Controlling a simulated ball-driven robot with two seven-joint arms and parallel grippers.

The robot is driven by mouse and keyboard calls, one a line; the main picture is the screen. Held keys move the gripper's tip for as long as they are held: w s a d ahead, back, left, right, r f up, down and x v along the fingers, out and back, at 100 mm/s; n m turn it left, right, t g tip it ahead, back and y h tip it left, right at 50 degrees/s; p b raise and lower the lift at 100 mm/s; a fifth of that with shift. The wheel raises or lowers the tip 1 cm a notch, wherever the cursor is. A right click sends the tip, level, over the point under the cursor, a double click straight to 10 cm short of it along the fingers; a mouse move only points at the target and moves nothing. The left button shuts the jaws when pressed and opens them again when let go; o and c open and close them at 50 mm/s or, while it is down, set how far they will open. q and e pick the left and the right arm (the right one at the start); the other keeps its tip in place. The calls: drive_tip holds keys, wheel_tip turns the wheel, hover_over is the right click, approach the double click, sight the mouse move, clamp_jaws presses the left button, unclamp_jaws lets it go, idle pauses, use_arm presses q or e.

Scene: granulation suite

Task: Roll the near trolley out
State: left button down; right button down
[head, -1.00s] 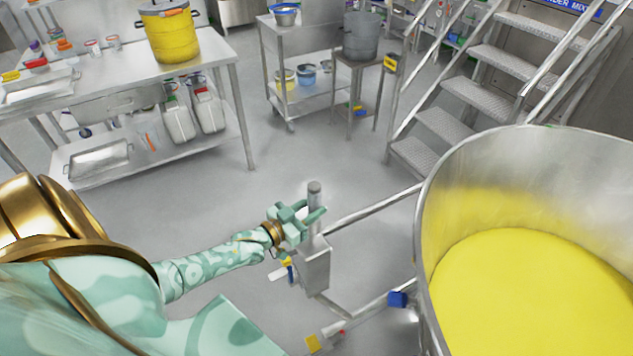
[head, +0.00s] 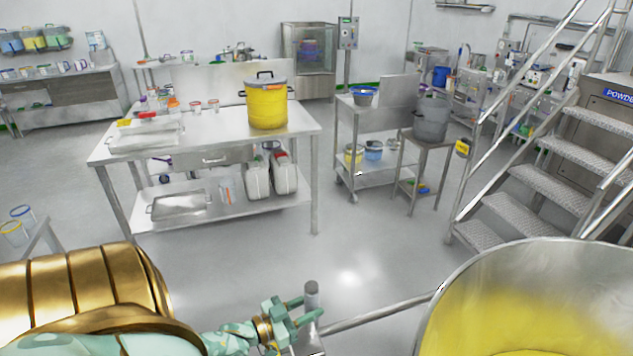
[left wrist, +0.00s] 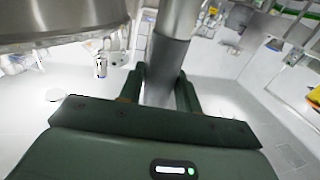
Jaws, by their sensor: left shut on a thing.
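The near trolley carries a big steel bowl (head: 470,275) with yellow powder in it, at the lower right of the head view. A steel bar (head: 385,313) runs from beside the bowl to an upright grey-topped post (head: 312,293). My left gripper (head: 298,312) is at this post, its pale green fingers shut on it. In the left wrist view the post (left wrist: 172,55) rises between the dark fingers (left wrist: 160,95). The trolley's lower frame is out of the head view. My right gripper is not in view.
A steel table (head: 225,125) with a yellow drum (head: 267,105) stands ahead. A small steel cart (head: 365,172) and a stand with a grey pot (head: 431,120) are right of it. Metal stairs (head: 540,185) rise behind the bowl. The grey floor (head: 370,250) between is clear.

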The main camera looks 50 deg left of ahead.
use_arm(q)
drive_tip(key=shift+w+a+r, duration=0.2)
drive_tip(key=shift+a+r, duration=0.2)
drive_tip(key=c, duration=1)
unclamp_jaws()
drive_tip(key=shift+f, duration=0.1)
drive_tip(key=shift+a+f, duration=0.1)
drive_tip(key=shift+f, duration=0.1)
drive_tip(key=shift+s, duration=0.3)
drive_tip(key=s+a, duration=0.3)
drive_tip(key=s, duration=1.2)
drive_tip(key=shift+s+b, duration=0.15)
drive_tip(key=shift+b, duration=0.2)
drive_tip(key=shift+a, duration=0.1)
